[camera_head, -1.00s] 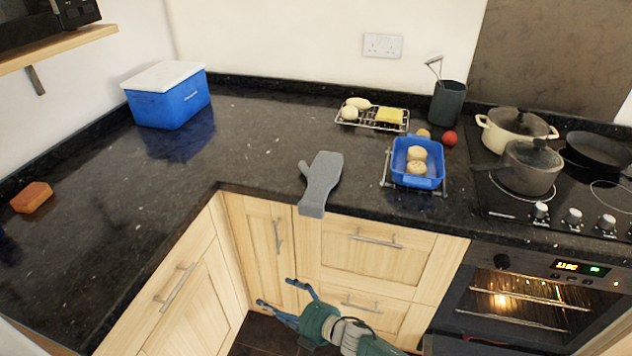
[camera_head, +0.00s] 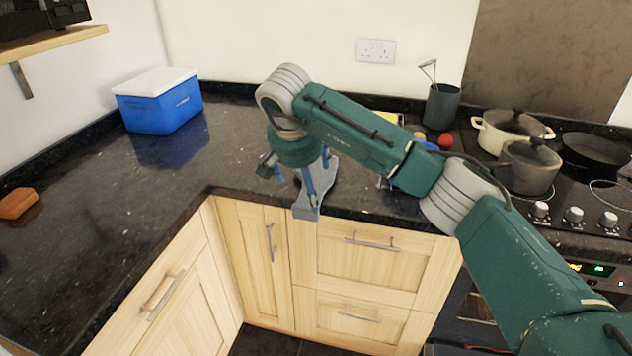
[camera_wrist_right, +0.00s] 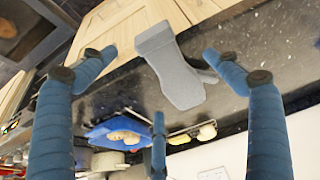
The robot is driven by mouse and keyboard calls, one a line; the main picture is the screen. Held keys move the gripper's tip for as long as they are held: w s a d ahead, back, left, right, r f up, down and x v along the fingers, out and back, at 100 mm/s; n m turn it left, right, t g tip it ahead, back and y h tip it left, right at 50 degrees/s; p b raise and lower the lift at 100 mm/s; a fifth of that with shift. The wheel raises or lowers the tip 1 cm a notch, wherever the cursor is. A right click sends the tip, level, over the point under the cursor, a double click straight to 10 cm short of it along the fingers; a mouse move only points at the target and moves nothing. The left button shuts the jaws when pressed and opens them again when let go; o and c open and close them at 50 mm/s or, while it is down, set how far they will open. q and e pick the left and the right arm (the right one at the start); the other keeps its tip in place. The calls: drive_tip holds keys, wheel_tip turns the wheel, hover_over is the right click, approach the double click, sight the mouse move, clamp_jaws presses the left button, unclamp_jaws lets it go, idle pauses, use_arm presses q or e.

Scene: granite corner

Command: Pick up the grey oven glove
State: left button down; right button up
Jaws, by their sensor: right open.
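The grey oven glove (camera_head: 307,212) lies on the dark counter at its front edge, with its cuff at the edge above the wooden drawers. My right arm partly covers it in the head view. My right gripper (camera_head: 297,190) is open above the glove, its blue fingers pointing down. In the right wrist view the whole glove (camera_wrist_right: 178,75) shows between the spread fingers of the gripper (camera_wrist_right: 160,58), with nothing held. Whether any finger touches the glove I cannot tell. My left gripper is not in view.
A blue cool box (camera_head: 160,102) stands at the back left and an orange sponge (camera_head: 18,203) at the far left. A blue dish with buns (camera_wrist_right: 108,134) is mostly hidden behind my arm in the head view. Pots (camera_head: 528,166) stand on the hob at right. The left counter is largely clear.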

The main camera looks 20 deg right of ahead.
sight(309, 204)
drive_tip(key=x, duration=0.3)
drive_tip(key=shift+f, duration=0.2)
drive_tip(key=x, duration=0.1)
drive_tip(key=p+x, duration=0.1)
drive_tip(key=x, duration=0.1)
drive_tip(key=p+x, duration=0.1)
drive_tip(key=x, duration=0.1)
drive_tip(key=shift+s+d, duration=0.25)
drive_tip(key=shift+d, duration=0.05)
drive_tip(key=shift+w+f, duration=0.15)
drive_tip(key=shift+f, duration=0.05)
drive_tip(key=shift+r, duration=0.1)
drive_tip(key=c, duration=1.2)
drive_tip(key=shift+c, duration=0.2)
